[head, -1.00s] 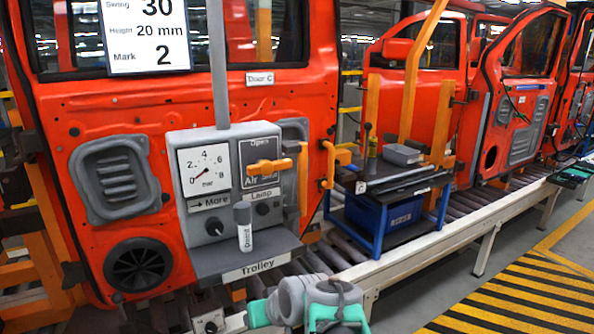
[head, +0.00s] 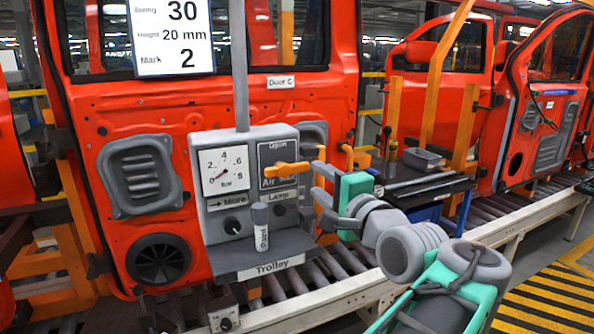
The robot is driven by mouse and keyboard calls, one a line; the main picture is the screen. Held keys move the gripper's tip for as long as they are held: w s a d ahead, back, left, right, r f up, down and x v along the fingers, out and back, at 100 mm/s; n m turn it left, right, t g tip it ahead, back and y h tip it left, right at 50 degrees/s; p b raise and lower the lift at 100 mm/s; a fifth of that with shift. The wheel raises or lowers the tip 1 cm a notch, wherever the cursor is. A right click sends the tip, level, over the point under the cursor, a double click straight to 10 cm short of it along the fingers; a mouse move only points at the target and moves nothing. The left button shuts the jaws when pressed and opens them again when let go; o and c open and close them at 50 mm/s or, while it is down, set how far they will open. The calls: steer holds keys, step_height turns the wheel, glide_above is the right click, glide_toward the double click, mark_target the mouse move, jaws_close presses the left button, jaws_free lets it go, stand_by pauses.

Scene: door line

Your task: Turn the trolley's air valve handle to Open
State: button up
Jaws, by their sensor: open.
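The trolley's grey panel (head: 225,215) stands in front of the red Door C. Its air valve handle (head: 285,170) is an orange bar lying roughly level across a dark plate, with "Open" at the top and "Air" at the lower left. The handle partly hides the plate's lettering. The gauge (head: 225,171) needle points low, near zero. My gripper (head: 317,182) is just right of the handle, its grey fingers apart and pointing left at the panel. I see nothing between the fingers. Whether a fingertip touches the handle's right end, I cannot tell.
Below the valve are the Lamp knob (head: 278,210), the More knob (head: 232,226) and an upright marker (head: 260,226) on the trolley shelf (head: 230,262). Orange brackets (head: 348,158) stand close behind my gripper. A dark-topped cart (head: 420,185) is to the right.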

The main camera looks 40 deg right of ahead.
mark_target(302, 168)
steer(key=p+x, duration=0.2)
steer(key=x, duration=0.5)
steer(key=shift+w+f, duration=0.1)
steer(key=shift+c, duration=0.5)
jaws_close()
